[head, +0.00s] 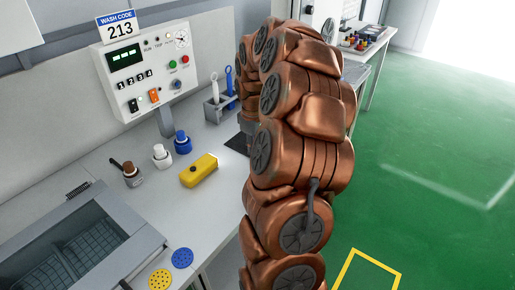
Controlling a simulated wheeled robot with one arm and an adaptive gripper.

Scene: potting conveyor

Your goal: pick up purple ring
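I see no purple ring in the head view. My copper-coloured arm fills the middle of the picture and hides part of the bench behind it. My gripper cannot be made out; the far end of the arm is behind its nearer links. A dark patch (238,145) shows on the bench just left of the arm, partly covered, and I cannot tell what it is.
The bench (215,205) holds a yellow block (199,170), white (161,156), blue (182,143) and brown-topped (131,174) bottles, yellow (160,279) and blue (182,258) perforated discs, a sink (135,237), a tool holder (217,112) and a control panel (148,75). Green floor (430,190) is clear at right.

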